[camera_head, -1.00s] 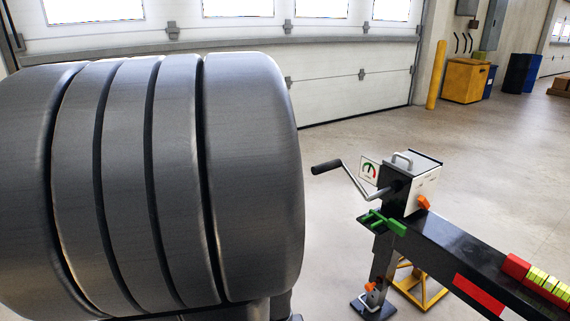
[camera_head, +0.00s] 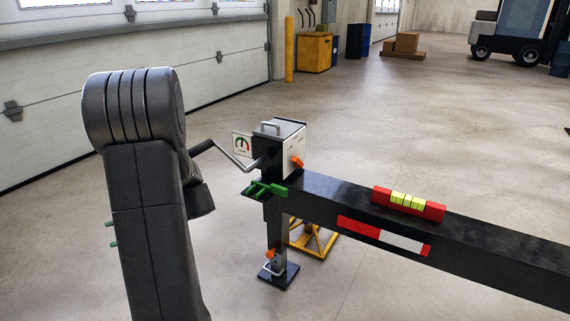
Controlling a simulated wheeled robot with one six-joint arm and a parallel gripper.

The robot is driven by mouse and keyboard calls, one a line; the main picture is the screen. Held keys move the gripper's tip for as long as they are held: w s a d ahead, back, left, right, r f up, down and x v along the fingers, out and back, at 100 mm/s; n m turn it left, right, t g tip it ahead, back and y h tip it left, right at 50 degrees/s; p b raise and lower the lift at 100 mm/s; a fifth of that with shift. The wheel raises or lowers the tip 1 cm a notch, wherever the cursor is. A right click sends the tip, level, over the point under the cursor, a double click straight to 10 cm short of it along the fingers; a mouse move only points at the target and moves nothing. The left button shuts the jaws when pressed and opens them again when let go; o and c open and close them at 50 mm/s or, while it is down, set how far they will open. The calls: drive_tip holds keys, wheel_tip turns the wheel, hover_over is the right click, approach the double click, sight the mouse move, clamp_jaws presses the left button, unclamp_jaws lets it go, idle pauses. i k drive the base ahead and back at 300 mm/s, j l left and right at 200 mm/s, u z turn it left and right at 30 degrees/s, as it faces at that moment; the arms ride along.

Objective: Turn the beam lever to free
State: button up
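A black beam (camera_head: 490,253) with a red and white marking runs from the middle to the right edge. At its left end stands a black and white box (camera_head: 278,145) with a crank (camera_head: 228,156) and a small orange lever (camera_head: 297,162). A green lever-like part (camera_head: 265,189) sits below the box at the beam end. Another orange part (camera_head: 270,254) is low on the leg (camera_head: 274,225). I cannot tell which of these is the beam lever. My grey arm stands left of the box, near the crank grip.
A red and yellow level-like block (camera_head: 408,204) lies on the beam. A yellow stand (camera_head: 315,242) is behind the leg. A gauge card (camera_head: 242,145) is beside the box. A forklift-like vehicle (camera_head: 520,35) and boxes (camera_head: 401,43) are far back. The floor between is clear.

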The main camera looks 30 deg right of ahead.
sight(297, 163)
drive_tip(key=i+l+z, duration=0.1)
drive_tip(key=z, duration=1.65)
drive_tip(key=i+j+z, duration=0.15)
drive_tip(key=i, duration=0.2)
drive_tip(key=i+j+z, duration=0.1)
drive_tip(key=i+j, duration=0.2)
